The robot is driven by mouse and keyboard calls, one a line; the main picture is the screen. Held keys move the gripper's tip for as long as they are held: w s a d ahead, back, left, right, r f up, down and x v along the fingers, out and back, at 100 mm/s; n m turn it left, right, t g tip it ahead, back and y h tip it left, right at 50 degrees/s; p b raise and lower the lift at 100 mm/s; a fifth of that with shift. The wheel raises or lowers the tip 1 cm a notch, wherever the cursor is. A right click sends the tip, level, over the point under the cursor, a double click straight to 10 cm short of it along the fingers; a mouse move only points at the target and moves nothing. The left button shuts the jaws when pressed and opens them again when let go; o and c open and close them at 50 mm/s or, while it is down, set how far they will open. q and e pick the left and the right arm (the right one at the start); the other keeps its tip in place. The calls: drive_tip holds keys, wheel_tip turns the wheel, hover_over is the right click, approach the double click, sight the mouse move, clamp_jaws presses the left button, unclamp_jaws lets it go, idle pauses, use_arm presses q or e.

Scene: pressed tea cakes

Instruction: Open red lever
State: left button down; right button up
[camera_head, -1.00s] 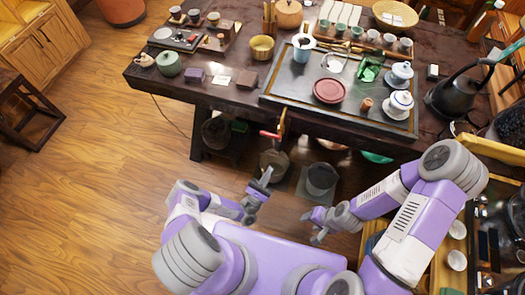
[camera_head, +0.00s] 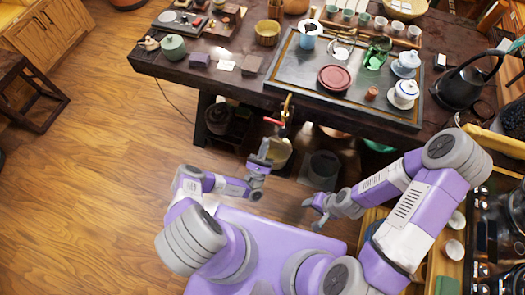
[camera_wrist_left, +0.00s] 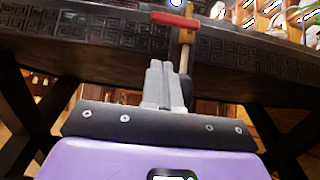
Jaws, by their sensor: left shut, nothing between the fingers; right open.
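The red lever (camera_head: 273,121) sticks out to the left from a brass-coloured stem (camera_head: 287,108) at the front edge of the dark table. In the left wrist view the red lever (camera_wrist_left: 176,20) lies across the top of the upright stem (camera_wrist_left: 185,45), above the fingertips. My left gripper (camera_head: 264,151) is shut and empty, in front of and below the lever; a gap shows between them in the head view. Its closed fingers (camera_wrist_left: 168,82) point at the table edge. My right gripper (camera_head: 312,208) is open and empty, away to the right.
Dark pots stand under the table, behind my grippers.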

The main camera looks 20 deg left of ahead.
sight(274, 122)
use_arm(q)
wheel_tip(274, 122, up, 7)
drive_tip(key=w, duration=0.2)
drive_tip(key=shift+w+f, duration=0.15)
drive_tip(key=shift+w, duration=0.2)
drive_tip(key=shift+m+h, duration=0.4)
